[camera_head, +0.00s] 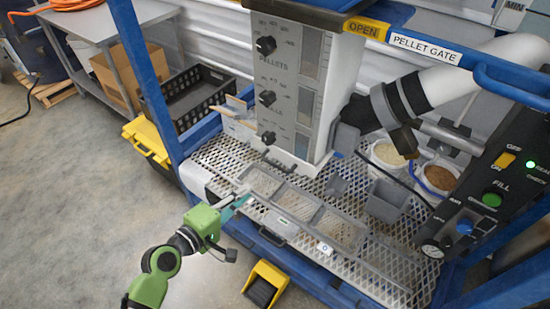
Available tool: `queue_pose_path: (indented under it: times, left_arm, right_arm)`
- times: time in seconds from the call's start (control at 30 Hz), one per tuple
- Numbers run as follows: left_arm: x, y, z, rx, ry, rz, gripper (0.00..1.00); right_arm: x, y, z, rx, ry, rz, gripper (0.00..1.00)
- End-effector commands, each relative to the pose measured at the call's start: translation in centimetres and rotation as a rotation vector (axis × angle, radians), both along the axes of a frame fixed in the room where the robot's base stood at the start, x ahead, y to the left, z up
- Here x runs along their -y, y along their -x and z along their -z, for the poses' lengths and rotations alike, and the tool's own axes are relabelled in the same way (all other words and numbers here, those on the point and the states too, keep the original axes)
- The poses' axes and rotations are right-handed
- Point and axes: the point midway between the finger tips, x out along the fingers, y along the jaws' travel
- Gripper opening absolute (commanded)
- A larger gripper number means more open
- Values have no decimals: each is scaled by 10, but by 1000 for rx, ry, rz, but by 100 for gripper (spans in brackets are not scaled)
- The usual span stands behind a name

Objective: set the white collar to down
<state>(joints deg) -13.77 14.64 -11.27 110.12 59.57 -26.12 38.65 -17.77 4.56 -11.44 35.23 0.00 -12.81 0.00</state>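A white pipe (455,80) comes in from the right and ends in a dark coupling (376,112) close to the hopper's right side. A narrow pale ring (394,103) circles it between dark bands; it may be the white collar, but I cannot tell for sure, nor whether it is up or down. My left gripper (238,201) is at the front left edge of the mesh deck, pointing up and right. It is well away from the pipe. The gap between its fingers is too small to read. My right gripper is out of view.
The grey hopper panel (290,80) with dark knobs stands behind a mesh deck (385,255) holding grey trays (342,232). Two white buckets (438,178) stand under the pipe. A black control panel (490,205) is at right. A blue post (145,75) rises at left.

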Motion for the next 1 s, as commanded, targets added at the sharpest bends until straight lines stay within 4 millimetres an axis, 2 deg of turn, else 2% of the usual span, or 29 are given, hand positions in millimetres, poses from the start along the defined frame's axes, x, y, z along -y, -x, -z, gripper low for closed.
queue_pose_path:
  times: [0.03, 0.17, 0.47, 0.7, 1.0]
  left_arm:
    - [3, 0, -13, 8, 20, 6, 14]
    - [9, -5, -20, 13, 42, 10, 14]
    - [39, -46, -10, 12, 41, 10, 14]
    - [63, -81, 0, 12, 39, 9, 14]
    - [82, -106, 8, 12, 36, 10, 14]
  right_arm:
    - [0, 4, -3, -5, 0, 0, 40]
    - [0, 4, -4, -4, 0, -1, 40]
    - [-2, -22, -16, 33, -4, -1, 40]
    - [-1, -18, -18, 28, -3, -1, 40]
    - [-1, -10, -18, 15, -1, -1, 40]
